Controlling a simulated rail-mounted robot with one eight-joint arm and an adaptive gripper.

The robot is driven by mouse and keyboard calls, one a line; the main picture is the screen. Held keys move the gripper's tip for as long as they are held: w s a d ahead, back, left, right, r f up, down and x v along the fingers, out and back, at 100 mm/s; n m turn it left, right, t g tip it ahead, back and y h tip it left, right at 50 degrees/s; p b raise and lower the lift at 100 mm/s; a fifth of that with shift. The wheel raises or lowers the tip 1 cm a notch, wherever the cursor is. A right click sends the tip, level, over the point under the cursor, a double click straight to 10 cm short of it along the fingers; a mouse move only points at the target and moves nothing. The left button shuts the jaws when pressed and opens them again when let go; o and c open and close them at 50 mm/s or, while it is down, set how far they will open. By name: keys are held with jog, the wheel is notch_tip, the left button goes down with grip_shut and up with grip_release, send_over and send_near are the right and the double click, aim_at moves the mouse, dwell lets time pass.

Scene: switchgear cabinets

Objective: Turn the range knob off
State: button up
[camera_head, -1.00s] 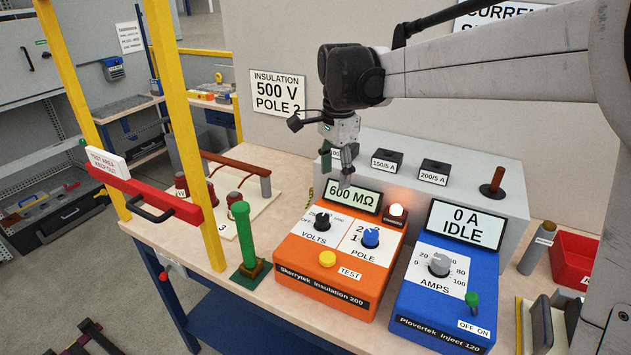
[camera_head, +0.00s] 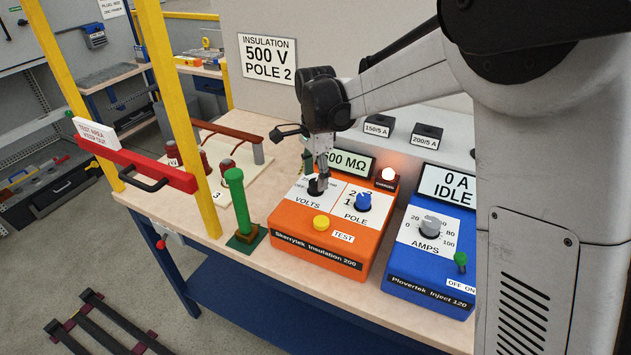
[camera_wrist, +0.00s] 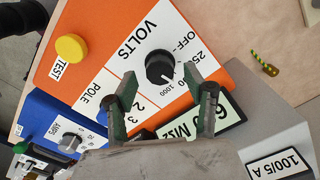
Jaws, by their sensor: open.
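The black VOLTS range knob (camera_wrist: 160,66) is on the white dial panel of the orange Skerrytek Insulation 200 tester (camera_head: 300,235). In the wrist view its white mark points to the picture's lower right, near the 1000 marking; OFF is at the upper right. My gripper (camera_wrist: 160,74) is open, with one green-grey finger on each side of the knob's lower part. I cannot tell whether they touch it. In the head view my gripper (camera_head: 319,186) comes down over the knob and partly hides it. The tester's display (camera_head: 346,162) reads 600 MΩ.
The blue POLE knob (camera_head: 363,202) and yellow TEST button (camera_head: 321,222) are close by. The blue Plovertek injector (camera_head: 430,275) is to the right. A green post (camera_head: 240,200) stands left of the tester.

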jog(key=shift+f, duration=1.3)
jog(key=c, duration=1.1)
